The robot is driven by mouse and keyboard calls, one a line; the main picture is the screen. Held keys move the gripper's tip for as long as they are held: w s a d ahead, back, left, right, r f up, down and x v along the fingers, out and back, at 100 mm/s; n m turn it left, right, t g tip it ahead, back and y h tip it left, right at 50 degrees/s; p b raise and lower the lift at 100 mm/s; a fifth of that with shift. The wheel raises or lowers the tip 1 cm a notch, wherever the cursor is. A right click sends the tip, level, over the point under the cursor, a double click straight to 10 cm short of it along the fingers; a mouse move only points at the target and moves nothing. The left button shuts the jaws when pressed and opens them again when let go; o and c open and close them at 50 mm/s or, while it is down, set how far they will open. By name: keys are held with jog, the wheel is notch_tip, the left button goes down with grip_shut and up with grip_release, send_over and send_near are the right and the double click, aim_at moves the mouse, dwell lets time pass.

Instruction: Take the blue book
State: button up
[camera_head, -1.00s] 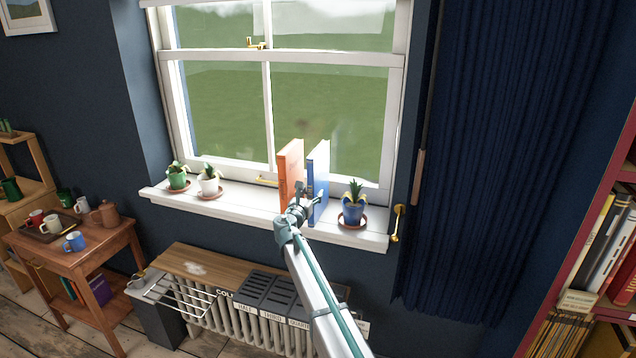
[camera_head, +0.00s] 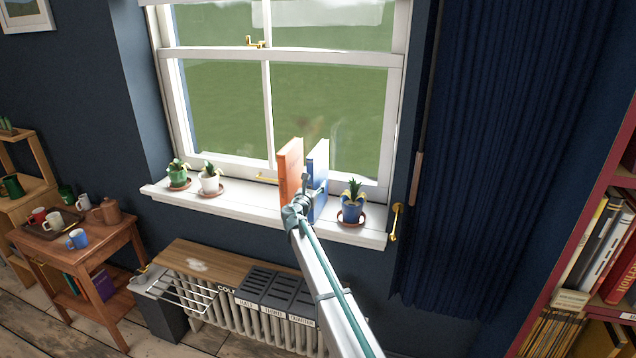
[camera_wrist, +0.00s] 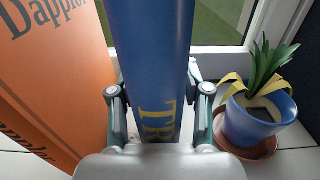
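The blue book (camera_head: 318,180) stands upright on the white windowsill, right of an orange book (camera_head: 290,175). My gripper (camera_head: 308,188) is at its front edge. In the wrist view the spine of the blue book (camera_wrist: 157,60), with yellow letters, runs between the two fingers of my gripper (camera_wrist: 157,90). One finger is on the side of the orange book (camera_wrist: 55,80), the other on the side of the potted plant. Both fingers are close against the book's sides. Their tips are partly hidden, and I cannot tell whether they press on it.
A plant in a blue pot (camera_head: 352,207) stands close on the right; it also shows in the wrist view (camera_wrist: 258,120). Two more potted plants (camera_head: 210,180) stand farther left on the sill (camera_head: 250,201). The window is behind the books. A radiator (camera_head: 250,310) is below.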

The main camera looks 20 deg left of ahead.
grip_shut()
jog(key=shift+r, duration=0.15)
